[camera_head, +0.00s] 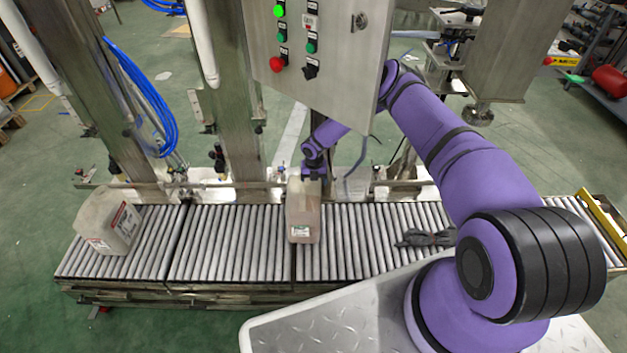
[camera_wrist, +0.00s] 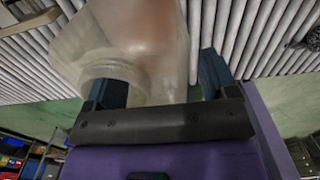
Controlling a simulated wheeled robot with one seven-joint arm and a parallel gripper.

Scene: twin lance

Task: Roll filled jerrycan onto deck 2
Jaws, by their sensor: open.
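A translucent jerrycan (camera_head: 303,214) with a pinkish fill and a small label stands upright on the roller conveyor, near the seam between the middle and right-hand roller sections. My gripper (camera_head: 312,173) is at the top of this jerrycan, on its far side. In the wrist view the two dark fingers of my gripper (camera_wrist: 165,85) are apart, with the jerrycan's neck and upper body (camera_wrist: 137,40) between or just beyond them. Whether they touch it cannot be told. A second jerrycan (camera_head: 107,222), with a red and white label, sits tilted or turned on the left roller section.
The roller conveyor (camera_head: 225,245) runs across the view, with free rollers between the jerrycans. A dark glove-like item (camera_head: 425,238) lies on the right rollers. A grey control box (camera_head: 320,45) and steel posts (camera_head: 225,100) stand behind the conveyor.

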